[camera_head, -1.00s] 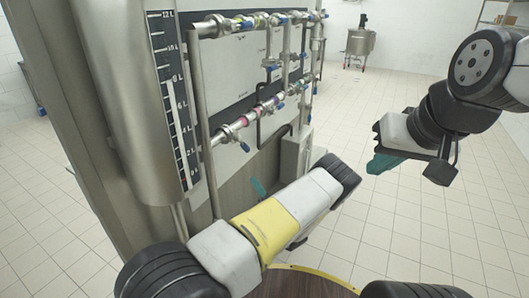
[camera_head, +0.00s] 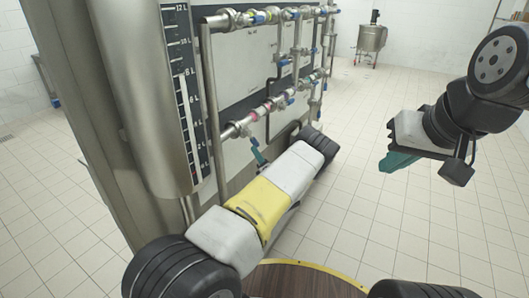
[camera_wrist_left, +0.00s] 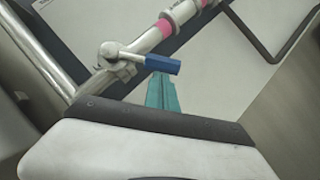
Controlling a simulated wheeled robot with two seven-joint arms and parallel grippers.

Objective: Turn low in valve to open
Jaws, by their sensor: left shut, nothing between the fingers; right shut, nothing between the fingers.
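A valve with a blue lever handle (camera_head: 254,141) sits near the left end of the lower pipe (camera_head: 262,110). I cannot read a label that names it as the low in valve. My left gripper (camera_head: 259,158) is shut and empty, with teal fingers just below this handle. In the left wrist view, the blue handle (camera_wrist_left: 162,64) points right from the metal valve body, and the teal fingertips (camera_wrist_left: 162,80) are just under it. I cannot tell whether they touch. My right gripper (camera_head: 397,162) is shut and empty in the air at the right, away from the panel.
An upper pipe (camera_head: 240,18) with more blue-handled valves runs along the panel. A steel tank with a level scale (camera_head: 188,95) stands at the left. A black bent pipe (camera_wrist_left: 290,40) is close to the lower pipe. Open tiled floor lies to the right.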

